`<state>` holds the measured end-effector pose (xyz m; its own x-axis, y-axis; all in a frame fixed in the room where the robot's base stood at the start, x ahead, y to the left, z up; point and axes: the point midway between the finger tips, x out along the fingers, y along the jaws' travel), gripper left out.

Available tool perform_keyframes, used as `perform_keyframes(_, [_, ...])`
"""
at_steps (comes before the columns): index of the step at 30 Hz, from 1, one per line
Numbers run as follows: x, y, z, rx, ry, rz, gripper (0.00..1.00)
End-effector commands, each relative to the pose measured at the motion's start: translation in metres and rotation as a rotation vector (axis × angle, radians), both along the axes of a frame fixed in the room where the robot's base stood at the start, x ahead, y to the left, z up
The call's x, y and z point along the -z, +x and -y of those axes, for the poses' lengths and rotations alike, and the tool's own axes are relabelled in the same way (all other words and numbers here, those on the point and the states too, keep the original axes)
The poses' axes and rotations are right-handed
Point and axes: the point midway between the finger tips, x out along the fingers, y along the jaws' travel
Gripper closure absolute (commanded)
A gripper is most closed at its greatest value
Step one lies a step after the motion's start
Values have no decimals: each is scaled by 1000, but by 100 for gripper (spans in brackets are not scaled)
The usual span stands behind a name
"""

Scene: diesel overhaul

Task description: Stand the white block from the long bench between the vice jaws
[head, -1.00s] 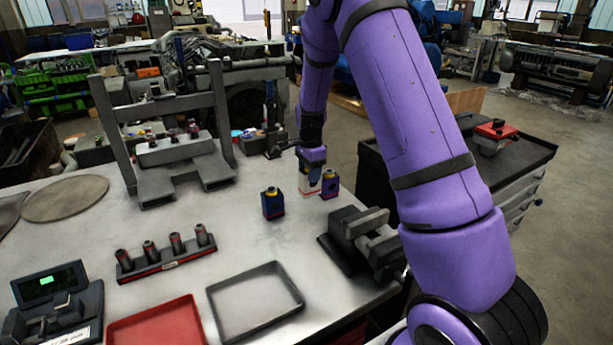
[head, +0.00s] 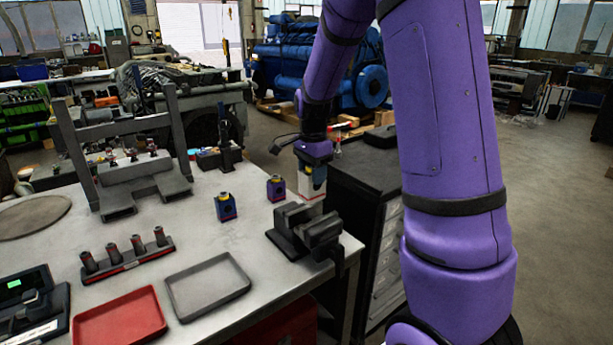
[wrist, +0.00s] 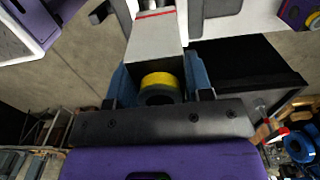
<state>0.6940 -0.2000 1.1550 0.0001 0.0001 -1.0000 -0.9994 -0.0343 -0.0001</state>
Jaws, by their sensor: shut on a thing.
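My gripper (head: 312,172) is shut on the white block (head: 309,188), which hangs upright below it with a red line near its lower end. The block is behind and slightly right of the vice (head: 305,232) in the head view, apart from the jaws and above them. The vice is dark grey and stands at the bench's right edge. In the wrist view the white block (wrist: 155,38) sits between my blue fingers, with a yellow ring and dark top facing the camera. The vice jaws are partly visible in the head view, and the gap looks empty.
Two dark blue-purple blocks (head: 226,207) (head: 275,188) stand on the long bench (head: 200,240) left of the vice. A grey tray (head: 208,285), red tray (head: 120,322) and rack of cylinders (head: 125,260) lie nearer. A dark drawer cabinet (head: 370,180) stands beyond the bench's right edge.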

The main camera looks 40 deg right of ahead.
Motion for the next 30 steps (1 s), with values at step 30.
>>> perform_keyframes(30, [32, 0, 0, 0, 0, 1, 77])
